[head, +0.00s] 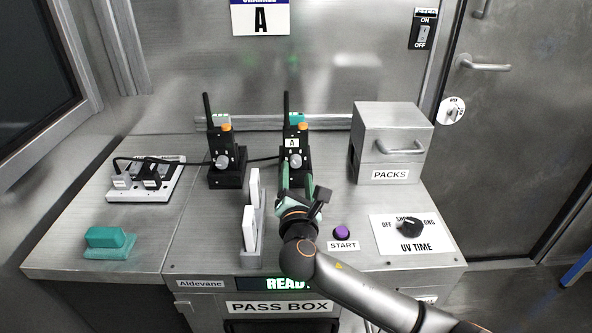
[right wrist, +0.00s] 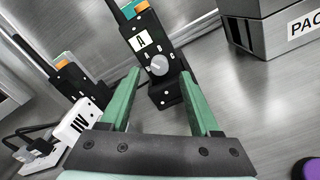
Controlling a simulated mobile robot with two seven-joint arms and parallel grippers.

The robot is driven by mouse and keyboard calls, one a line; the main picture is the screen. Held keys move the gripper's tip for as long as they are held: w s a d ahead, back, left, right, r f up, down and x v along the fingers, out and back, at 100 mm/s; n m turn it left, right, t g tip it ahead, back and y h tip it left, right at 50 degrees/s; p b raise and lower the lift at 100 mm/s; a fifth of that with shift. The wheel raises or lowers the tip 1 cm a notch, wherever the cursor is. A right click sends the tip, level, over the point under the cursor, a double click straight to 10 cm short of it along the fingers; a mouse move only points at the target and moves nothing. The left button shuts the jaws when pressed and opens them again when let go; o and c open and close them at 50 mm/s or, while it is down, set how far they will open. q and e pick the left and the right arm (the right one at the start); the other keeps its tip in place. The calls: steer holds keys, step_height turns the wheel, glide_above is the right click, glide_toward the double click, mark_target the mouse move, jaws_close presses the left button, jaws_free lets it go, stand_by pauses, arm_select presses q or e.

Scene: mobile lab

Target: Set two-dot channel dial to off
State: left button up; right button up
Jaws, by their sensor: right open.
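Two black handheld radios with orange tops stand in black cradles at the back of the bench, the left radio (head: 220,140) and the right radio (head: 296,131), which bears an "A" label. Each has a round grey dial, the left dial (head: 222,162) and the right dial (head: 295,161). I cannot make out which has two dots. My right gripper (head: 296,181) is open and empty just in front of the right radio. In the right wrist view, its green fingers (right wrist: 160,78) spread either side of the right dial (right wrist: 158,65), apart from it. My left gripper is out of view.
A power strip (head: 145,182) with plugs and a teal block (head: 108,239) sit at left. A PACKS box (head: 391,135), purple START button (head: 341,232) and UV TIME knob (head: 410,226) are at right.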

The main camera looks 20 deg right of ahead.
mark_target(296, 164)
steer(key=shift+x, duration=1.8)
jaws_close()
